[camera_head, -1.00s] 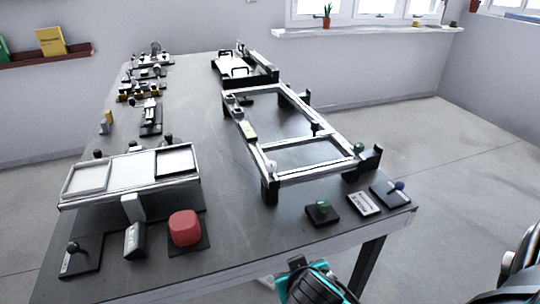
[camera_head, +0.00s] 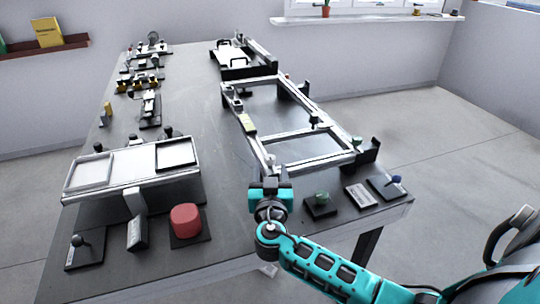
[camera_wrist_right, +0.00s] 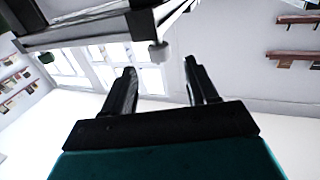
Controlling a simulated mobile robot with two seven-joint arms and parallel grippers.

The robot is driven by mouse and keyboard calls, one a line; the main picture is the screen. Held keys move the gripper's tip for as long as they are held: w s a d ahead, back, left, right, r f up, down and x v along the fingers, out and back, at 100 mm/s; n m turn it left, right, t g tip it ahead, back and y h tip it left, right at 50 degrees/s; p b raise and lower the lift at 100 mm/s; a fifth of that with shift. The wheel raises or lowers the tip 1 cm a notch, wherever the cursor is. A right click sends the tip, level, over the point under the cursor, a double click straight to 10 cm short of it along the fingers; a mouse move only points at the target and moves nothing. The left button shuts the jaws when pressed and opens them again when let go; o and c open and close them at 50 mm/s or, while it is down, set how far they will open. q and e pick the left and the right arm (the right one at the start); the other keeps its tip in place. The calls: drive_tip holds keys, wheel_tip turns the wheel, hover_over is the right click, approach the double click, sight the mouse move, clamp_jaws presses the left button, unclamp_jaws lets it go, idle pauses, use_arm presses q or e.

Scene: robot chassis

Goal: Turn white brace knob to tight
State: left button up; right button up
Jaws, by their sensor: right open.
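The metal frame (camera_head: 300,140) stands raised on black supports on the right side of the table. My right gripper (camera_head: 270,174) is at the frame's near left corner in the head view. In the right wrist view its fingers (camera_wrist_right: 160,70) are spread apart and empty, with the knob just beyond the fingertips, between their lines. The fingers do not appear to touch the knob. My left gripper is out of view.
A red block (camera_head: 185,221), a white panel tray (camera_head: 130,168) and a dark lever pad (camera_head: 84,250) lie to the left. A green knob pad (camera_head: 320,206) and a blue knob pad (camera_head: 386,187) lie to the right. The table's middle is mostly clear.

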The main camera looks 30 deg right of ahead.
sight(270, 162)
drive_tip(key=x, duration=0.6)
drive_tip(key=shift+w, duration=0.15)
